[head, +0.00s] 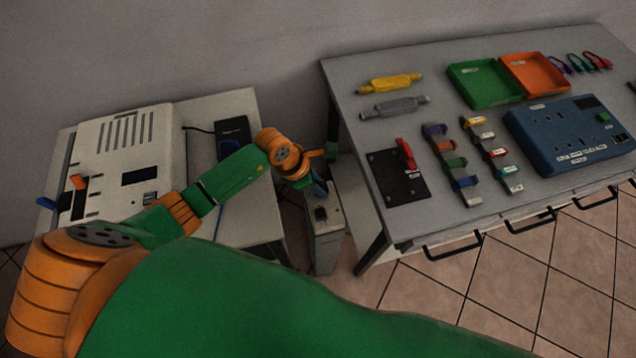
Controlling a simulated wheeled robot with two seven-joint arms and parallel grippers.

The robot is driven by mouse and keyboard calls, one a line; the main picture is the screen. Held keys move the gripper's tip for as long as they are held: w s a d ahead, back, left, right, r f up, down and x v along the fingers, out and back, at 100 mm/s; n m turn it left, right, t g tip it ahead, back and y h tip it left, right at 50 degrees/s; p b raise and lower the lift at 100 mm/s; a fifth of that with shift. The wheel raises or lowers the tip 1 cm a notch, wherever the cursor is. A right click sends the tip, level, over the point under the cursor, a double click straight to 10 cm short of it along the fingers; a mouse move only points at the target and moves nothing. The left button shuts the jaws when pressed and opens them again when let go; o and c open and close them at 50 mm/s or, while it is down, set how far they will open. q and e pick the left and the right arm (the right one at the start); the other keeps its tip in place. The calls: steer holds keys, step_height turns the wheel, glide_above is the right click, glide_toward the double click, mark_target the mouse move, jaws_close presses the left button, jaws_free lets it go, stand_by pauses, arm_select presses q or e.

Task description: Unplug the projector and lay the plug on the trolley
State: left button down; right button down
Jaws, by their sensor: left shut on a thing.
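My left arm reaches over the left table to a narrow grey post (325,240) between the two tables. My left gripper (319,189) points down just above the post's top, where a dark socket (321,213) shows. It is shut on a small dark thing, apparently the plug, mostly hidden by the fingers; I cannot tell whether it is still seated in the post. A pale, vented machine, apparently the projector (125,140), stands on the light grey left table, apparently the trolley (262,215). My right gripper is not in view.
A black box (232,133) with a dark cable sits beside the machine. The right bench (440,213) holds a green tray (484,82), an orange tray (534,73), a blue socket panel (570,135) and cable clips. Its drawer handles stick out in front.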

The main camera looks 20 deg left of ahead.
mark_target(325, 185)
arm_select(q)
steer(key=shift+r, duration=0.15)
steer(key=shift+r+p, duration=1.35)
steer(key=shift+r, duration=0.1)
steer(key=c, duration=1.4)
jaws_free()
steer(key=shift+c, duration=0.2)
steer(key=shift+f, duration=0.1)
jaws_close()
